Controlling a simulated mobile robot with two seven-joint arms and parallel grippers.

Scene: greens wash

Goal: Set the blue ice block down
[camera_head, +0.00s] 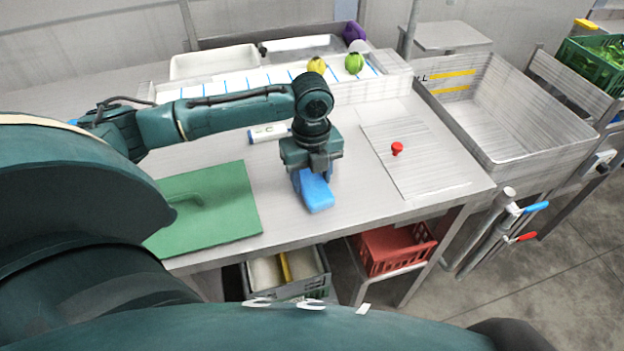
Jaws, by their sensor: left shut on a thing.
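The blue ice block (317,193) is in the middle of the metal table (365,208), near its front edge. My left gripper (313,173) points down over the block and is shut on its far part. The near part of the block sticks out toward me. I cannot tell whether the block's underside touches the table top. My right gripper is not in view.
A green board (232,208) lies left of the block. A white-and-blue device (266,133) lies behind it. A red knob (397,148) stands on a flat panel (432,170) to the right. A sink (505,110) is farther right. Bare table surrounds the block.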

